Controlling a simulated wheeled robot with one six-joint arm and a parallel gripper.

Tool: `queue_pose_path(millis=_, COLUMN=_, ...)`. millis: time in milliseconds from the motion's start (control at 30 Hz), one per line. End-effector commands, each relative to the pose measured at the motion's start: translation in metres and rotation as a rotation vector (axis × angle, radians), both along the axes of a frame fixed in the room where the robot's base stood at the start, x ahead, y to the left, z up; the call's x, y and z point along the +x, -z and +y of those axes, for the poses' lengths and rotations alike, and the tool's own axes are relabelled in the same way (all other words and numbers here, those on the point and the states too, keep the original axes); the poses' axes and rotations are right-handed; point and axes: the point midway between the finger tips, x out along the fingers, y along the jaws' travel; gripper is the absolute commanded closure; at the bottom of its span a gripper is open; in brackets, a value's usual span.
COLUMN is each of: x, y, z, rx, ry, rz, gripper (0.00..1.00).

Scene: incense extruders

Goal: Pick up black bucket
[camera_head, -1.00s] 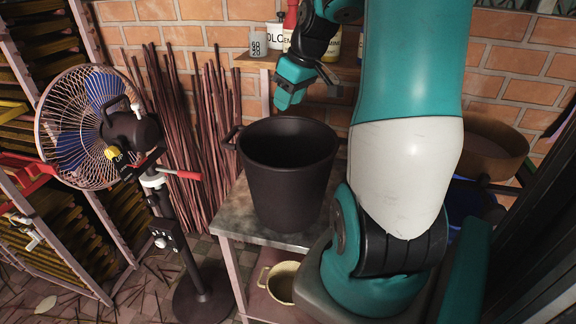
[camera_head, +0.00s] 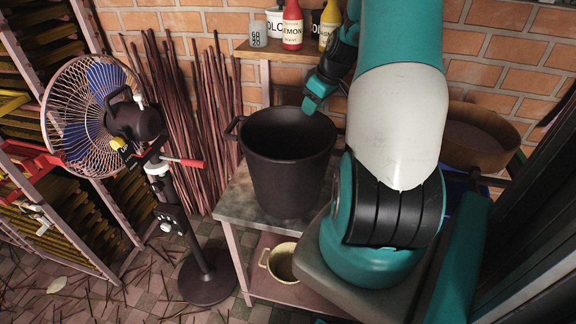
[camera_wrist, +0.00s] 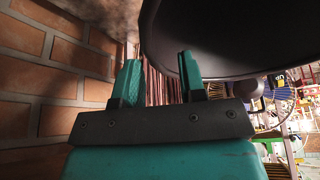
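The black bucket (camera_head: 289,165) stands upright on a small metal-topped table (camera_head: 244,207) in the head view, with a handle showing on its left rim. My gripper (camera_head: 310,105) is over the bucket's back right rim in that view, pointing down. In the wrist view my gripper (camera_wrist: 160,75) has its two teal fingers spread apart with nothing held between them. The dark bucket (camera_wrist: 225,35) fills the upper right there, just beyond the fingers. I cannot tell whether the fingers touch it.
A fan on a stand (camera_head: 92,115) is at the left, beside a wooden rack. Bundled sticks (camera_head: 190,125) lean on the brick wall. A shelf holds a red bottle (camera_head: 292,25) and other containers. A beige pot (camera_head: 283,262) sits below the table. A round brown container (camera_head: 482,138) is at right.

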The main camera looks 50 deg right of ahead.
Motion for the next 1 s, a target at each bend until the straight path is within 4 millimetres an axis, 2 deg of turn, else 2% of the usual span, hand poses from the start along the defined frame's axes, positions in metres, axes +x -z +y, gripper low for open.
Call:
queue_pose_path(millis=167, x=0.003, y=0.012, z=0.002, rx=0.003, ry=0.0, rz=0.001, gripper=0.62)
queue_pose_path(millis=433, x=0.012, y=0.048, z=0.002, rx=0.0, ry=0.0, rz=0.001, gripper=0.62)
queue_pose_path(millis=733, x=0.014, y=0.053, z=0.002, rx=-0.001, ry=0.0, rz=-0.001, gripper=0.62)
queue_pose_path(millis=900, x=0.014, y=0.053, z=0.002, rx=-0.001, ry=0.0, rz=-0.001, gripper=1.0)
queue_pose_path(millis=1000, x=0.014, y=0.053, z=0.002, rx=-0.002, ry=0.001, rz=-0.001, gripper=1.0)
